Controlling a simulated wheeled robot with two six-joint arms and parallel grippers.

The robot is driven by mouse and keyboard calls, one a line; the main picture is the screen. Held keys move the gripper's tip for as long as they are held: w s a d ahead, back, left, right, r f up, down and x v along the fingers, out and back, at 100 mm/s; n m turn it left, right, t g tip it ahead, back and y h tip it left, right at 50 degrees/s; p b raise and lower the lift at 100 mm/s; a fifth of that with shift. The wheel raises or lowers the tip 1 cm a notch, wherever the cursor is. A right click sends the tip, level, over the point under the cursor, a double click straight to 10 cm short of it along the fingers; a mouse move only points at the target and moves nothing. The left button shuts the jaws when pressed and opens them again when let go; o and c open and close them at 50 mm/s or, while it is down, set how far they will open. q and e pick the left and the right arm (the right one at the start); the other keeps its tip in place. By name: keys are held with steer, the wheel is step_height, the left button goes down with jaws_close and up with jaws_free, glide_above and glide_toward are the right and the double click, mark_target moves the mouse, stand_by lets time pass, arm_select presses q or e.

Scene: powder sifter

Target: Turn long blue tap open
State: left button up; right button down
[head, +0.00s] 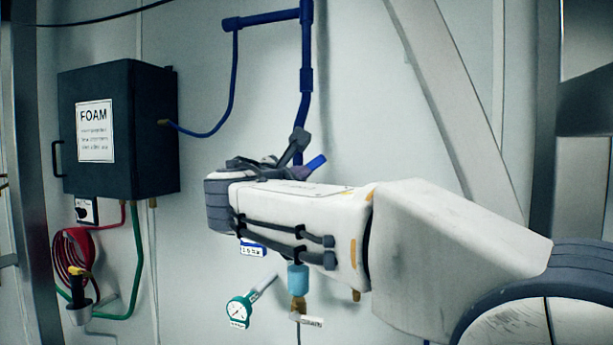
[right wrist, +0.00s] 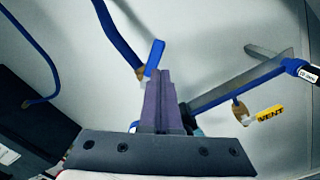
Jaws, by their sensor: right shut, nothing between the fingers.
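The long blue tap shows as a blue lever (head: 316,162) on the blue pipe that runs down the wall. In the right wrist view the blue lever (right wrist: 154,58) stands slanted, with a brass-coloured fitting at its lower left. My right gripper (head: 301,172) reaches in from the right, with its purple fingers mostly hidden behind my wrist. In the right wrist view these fingers (right wrist: 160,80) are shut and empty, with their tips right by the lever's lower part. I cannot tell whether they touch it. My left gripper is not in view.
A black FOAM box (head: 120,130) hangs on the wall at left, above a coiled red hose (head: 72,257). A green gauge (head: 239,311) sits below my wrist. A yellow VENT tag (right wrist: 271,114) and a thick blue pipe (right wrist: 235,93) lie right of the fingers.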

steer(key=s+d+f+n+t+y+b, duration=0.3)
steer(key=f+n, duration=0.4)
steer(key=n, duration=0.9)
arm_select(q)
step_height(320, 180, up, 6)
steer(key=p, duration=0.9)
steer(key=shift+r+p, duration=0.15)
steer(key=shift+p, duration=0.2)
arm_select(e)
steer(key=w+r, duration=0.5)
steer(key=w, duration=0.5)
steer(key=shift+d+r+n+g+h, duration=0.15)
steer(key=shift+d+n+g+h, duration=0.1)
steer(key=shift+n+g+h, duration=0.15)
steer(key=shift+w, duration=0.1)
